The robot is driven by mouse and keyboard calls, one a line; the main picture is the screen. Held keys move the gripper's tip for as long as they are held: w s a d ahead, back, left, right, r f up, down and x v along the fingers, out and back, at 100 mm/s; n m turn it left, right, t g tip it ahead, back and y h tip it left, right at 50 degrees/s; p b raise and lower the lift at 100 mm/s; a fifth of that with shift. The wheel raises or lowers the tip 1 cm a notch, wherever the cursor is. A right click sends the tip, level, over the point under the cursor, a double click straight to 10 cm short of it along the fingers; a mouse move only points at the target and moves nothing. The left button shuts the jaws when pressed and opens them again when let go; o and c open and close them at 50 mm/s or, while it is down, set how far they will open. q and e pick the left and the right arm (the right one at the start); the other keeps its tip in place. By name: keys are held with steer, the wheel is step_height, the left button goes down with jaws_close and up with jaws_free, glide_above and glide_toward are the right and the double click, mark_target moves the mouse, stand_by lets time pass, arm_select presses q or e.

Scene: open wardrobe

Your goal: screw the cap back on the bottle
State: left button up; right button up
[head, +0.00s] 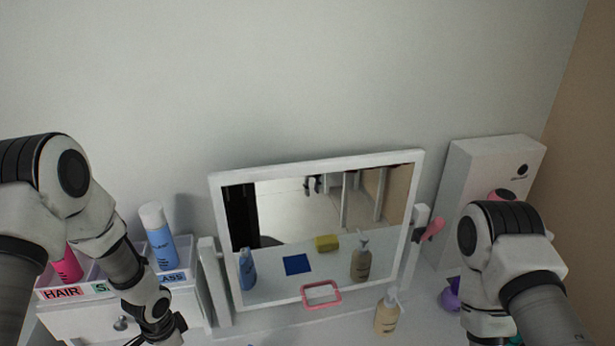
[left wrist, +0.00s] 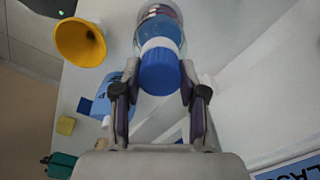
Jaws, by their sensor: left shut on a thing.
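In the left wrist view my left gripper (left wrist: 158,78) is shut on the blue cap (left wrist: 160,73), one finger on each side of it. Just beyond the cap is a clear bottle (left wrist: 162,28) with blue liquid, a white collar and a printed label. The cap lines up with the bottle's neck and overlaps it in the picture; I cannot tell whether it is seated. In the head view the left arm reaches down at the lower left, and the held cap and bottle do not show there. The right arm comes down at the lower right, with its gripper below the picture.
A yellow funnel (left wrist: 80,42) and a yellow sponge (left wrist: 66,125) lie near the bottle. A tilted mirror (head: 217,240), a pump bottle (head: 387,315), a white box (head: 490,185) and labelled trays (head: 60,293) holding a white-capped bottle (head: 160,245) surround the tabletop.

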arm_select(q)
steer(key=m+p, duration=0.4)
steer(key=m, duration=0.1)
steer(key=shift+r, duration=0.1)
steer(key=shift+m, duration=0.3)
steer(key=o, duration=1.3)
steer(key=shift+c, duration=0.4)
